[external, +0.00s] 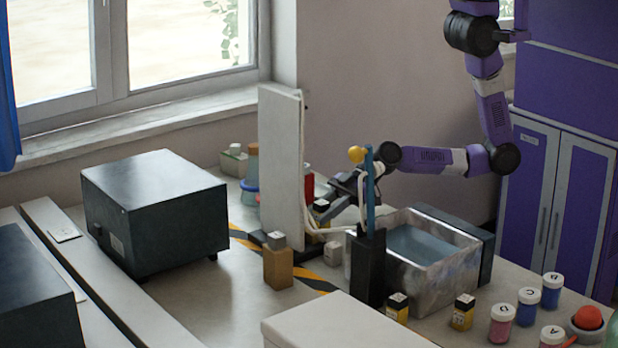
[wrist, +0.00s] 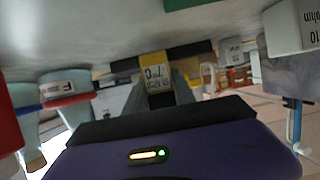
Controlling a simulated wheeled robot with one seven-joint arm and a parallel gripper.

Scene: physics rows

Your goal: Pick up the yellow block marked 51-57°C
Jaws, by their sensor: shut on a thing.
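My gripper (external: 328,212) reaches in from the right, low over the bench between the upright white panel and the metal water bath. It is shut on a small yellow block with a dark top (external: 321,206). In the wrist view the yellow block (wrist: 155,72) stands between the two fingers of my gripper (wrist: 158,92), with a white label facing the camera. The label is too small to read fully, so I cannot confirm 51-57°C. Similar yellow blocks with dark tops stand at the front (external: 397,308) and beside it (external: 463,312). My fingers partly hide the held block.
The white panel (external: 281,165) stands left of my gripper. A blue post (external: 369,190) and the metal bath (external: 430,262) stand close right. Lidded jars (external: 502,324) stand front right.

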